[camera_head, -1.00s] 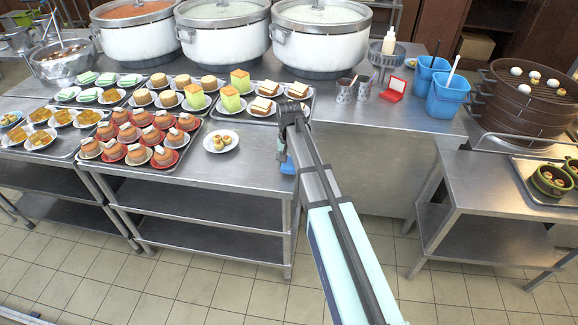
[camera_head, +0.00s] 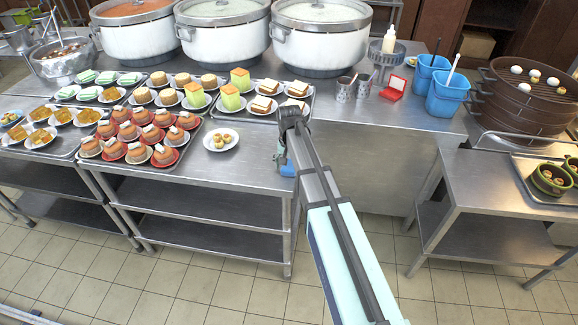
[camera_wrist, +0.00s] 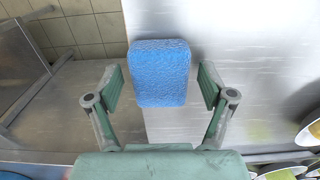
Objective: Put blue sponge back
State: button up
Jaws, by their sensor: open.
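The blue sponge (camera_wrist: 159,72) lies at the edge of the steel counter (camera_wrist: 245,60), and most of it is in plain sight in the wrist view. My gripper (camera_wrist: 160,88) is open, with one finger on each side of the sponge and a gap on both sides. In the head view the sponge (camera_head: 288,169) is a small blue patch near the counter's front right corner, partly hidden by my gripper (camera_head: 281,153).
A plate of small buns (camera_head: 221,140) stands left of my gripper. Trays of cakes (camera_head: 140,135) fill the counter further left. A tray of sandwiches (camera_head: 262,105) is behind.

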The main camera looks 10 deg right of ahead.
aim_at(289, 165)
notch_tip(289, 165, up, 12)
jog(key=b, duration=0.2)
jog(key=shift+r+b, duration=0.15)
jog(key=shift+b, duration=0.2)
